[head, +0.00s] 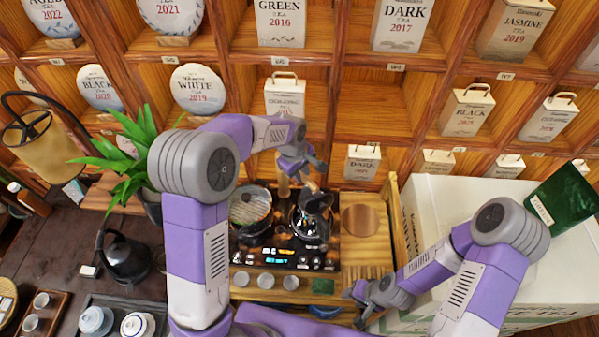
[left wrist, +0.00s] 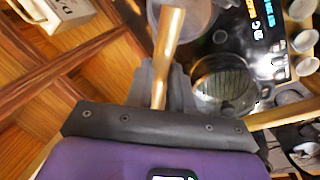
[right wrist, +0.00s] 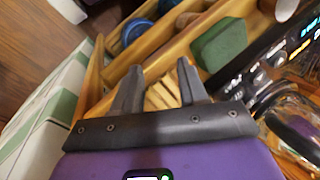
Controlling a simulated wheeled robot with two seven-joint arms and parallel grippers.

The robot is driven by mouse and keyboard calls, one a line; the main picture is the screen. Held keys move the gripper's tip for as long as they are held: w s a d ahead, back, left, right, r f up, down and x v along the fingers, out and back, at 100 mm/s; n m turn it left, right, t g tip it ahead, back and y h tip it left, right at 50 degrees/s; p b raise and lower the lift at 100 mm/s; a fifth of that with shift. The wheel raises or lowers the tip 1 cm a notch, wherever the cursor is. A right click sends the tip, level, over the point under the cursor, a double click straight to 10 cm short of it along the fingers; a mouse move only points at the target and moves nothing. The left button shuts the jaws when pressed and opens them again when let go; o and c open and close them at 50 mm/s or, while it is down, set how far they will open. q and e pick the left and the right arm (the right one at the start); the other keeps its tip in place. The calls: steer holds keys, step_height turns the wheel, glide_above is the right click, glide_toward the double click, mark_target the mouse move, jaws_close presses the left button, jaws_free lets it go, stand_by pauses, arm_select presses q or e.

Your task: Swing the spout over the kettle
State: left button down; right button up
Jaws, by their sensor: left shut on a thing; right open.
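My left gripper (head: 302,172) is at the back of the black tea stove (head: 285,258). In the left wrist view its jaws (left wrist: 162,78) are shut on the gold spout (left wrist: 170,42). Part of the spout (head: 283,187) shows below the gripper in the head view. A dark-topped kettle (head: 312,222) sits on the stove's right side, just below my left gripper. A round glass vessel (head: 250,210) is on the stove's left side. I cannot tell exactly where the spout's end points. My right gripper (head: 366,297) is open and empty; its fingers (right wrist: 157,82) are over wooden slats.
A green block (right wrist: 220,44) lies close to my right gripper. Small cups (head: 264,281) stand along the stove's front edge. A white crate (head: 470,215) is at the right. A potted plant (head: 130,160) and a black kettle (head: 126,262) stand left. Shelves of tea fill the back.

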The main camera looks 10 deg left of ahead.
arm_select(q)
steer(key=c, duration=1)
jaws_free()
step_height(320, 180, up, 8)
steer(key=s, duration=0.1)
steer(key=shift+a+f, duration=0.25)
steer(key=shift+a, duration=0.2)
steer(key=shift+s+f, duration=0.1)
steer(key=shift+s, duration=0.05)
